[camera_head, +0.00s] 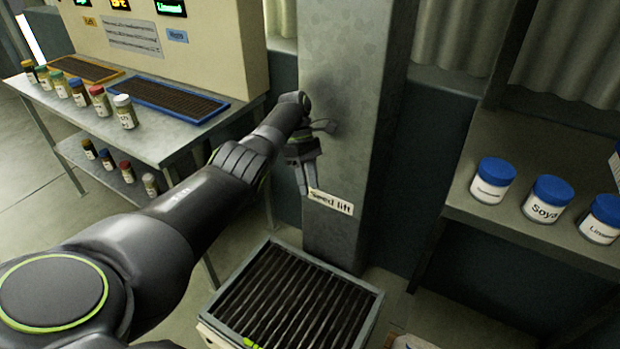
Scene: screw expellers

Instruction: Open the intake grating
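The intake grating (292,300) is a dark slatted panel in a pale metal frame, low at the bottom centre. It lies flat in its frame, in front of a grey column labelled "Seed lift" (331,202). A small bright green piece (252,343) shows at its near left edge, cut by the picture's bottom. My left gripper (307,188) hangs in front of the column, well above the grating, fingers pointing down. The fingers look slightly apart with nothing between them, and they do not touch the grating. My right gripper is out of view.
A metal table (170,140) at the left bears two dark trays and several small jars. A shelf (480,214) at the right holds blue-lidded jars, one labelled "Soya" (546,200). The grey column (350,100) stands directly behind my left gripper. Open floor shows left of the grating.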

